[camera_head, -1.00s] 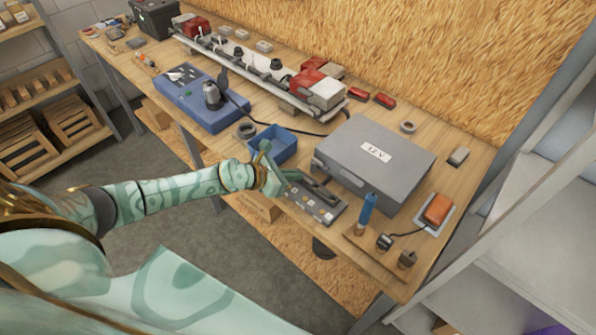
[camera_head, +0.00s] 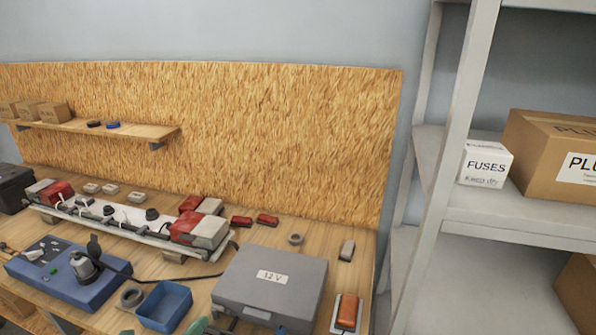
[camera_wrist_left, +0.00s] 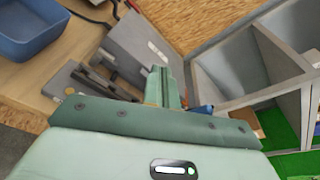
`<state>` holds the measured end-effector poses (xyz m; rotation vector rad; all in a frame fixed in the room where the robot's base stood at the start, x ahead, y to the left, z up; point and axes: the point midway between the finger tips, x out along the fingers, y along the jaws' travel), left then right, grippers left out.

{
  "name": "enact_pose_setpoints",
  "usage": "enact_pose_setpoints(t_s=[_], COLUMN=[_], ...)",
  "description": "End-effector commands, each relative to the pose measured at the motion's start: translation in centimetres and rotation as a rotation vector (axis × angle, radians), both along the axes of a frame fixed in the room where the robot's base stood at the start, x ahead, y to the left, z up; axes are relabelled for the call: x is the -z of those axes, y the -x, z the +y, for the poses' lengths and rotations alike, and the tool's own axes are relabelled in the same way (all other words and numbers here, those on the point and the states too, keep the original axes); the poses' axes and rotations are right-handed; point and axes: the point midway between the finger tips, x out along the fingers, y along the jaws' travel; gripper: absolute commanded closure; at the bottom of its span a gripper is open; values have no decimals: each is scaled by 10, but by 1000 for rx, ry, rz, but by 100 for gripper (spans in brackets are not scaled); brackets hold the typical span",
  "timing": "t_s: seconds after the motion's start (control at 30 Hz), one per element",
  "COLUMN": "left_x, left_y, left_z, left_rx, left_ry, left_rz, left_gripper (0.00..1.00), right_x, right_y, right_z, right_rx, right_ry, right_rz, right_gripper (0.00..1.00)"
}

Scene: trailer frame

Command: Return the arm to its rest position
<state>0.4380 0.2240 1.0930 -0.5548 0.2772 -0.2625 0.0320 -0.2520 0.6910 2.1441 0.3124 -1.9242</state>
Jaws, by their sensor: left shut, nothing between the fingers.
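My left gripper (camera_head: 197,326) only just shows as a pale green patch at the bottom edge of the head view, in front of the workbench (camera_head: 345,263). In the left wrist view its fingers (camera_wrist_left: 163,84) are together and empty, pointing up the picture. They appear beside the grey 12 V case (camera_wrist_left: 138,48), with the blue bin (camera_wrist_left: 28,25) to the left. I cannot tell whether they touch anything. Most of the left arm is out of the head view. My right gripper is in neither view.
The grey 12 V case (camera_head: 268,287), blue bin (camera_head: 165,305), blue unit (camera_head: 68,275) and light bar (camera_head: 130,225) crowd the bench. An orange lamp (camera_head: 347,311) lies right of the case. Grey shelving (camera_head: 455,130) with a fuses box (camera_head: 485,165) stands at the right.

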Motion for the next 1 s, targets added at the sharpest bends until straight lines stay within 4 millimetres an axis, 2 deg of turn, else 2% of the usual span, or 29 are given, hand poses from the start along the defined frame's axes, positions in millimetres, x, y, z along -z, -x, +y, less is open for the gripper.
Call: enact_pose_setpoints(t_s=[0.03,0.1,0.2,0.4,0.67,0.7,0.87,1.0], left_x=[-18,-32,-37,-29,-21,-1,59,116], left_y=[8,20,44,101,182,175,169,170], left_z=[-3,11,32,60,75,72,62,53], left_rx=[-164,-393,-652,-1043,-1449,-1443,-1456,-1477], left_ry=[223,486,756,1103,1374,1363,1363,1367], left_rz=[24,73,149,281,426,446,518,590], left_gripper=[100,100,100,100,100,100,100,100], right_x=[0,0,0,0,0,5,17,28], right_y=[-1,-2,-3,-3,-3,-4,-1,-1], right_z=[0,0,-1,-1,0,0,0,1], right_rx=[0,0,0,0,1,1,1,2], right_ry=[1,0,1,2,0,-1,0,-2], right_rz=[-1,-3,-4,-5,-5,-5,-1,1], right_gripper=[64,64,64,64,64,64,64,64])
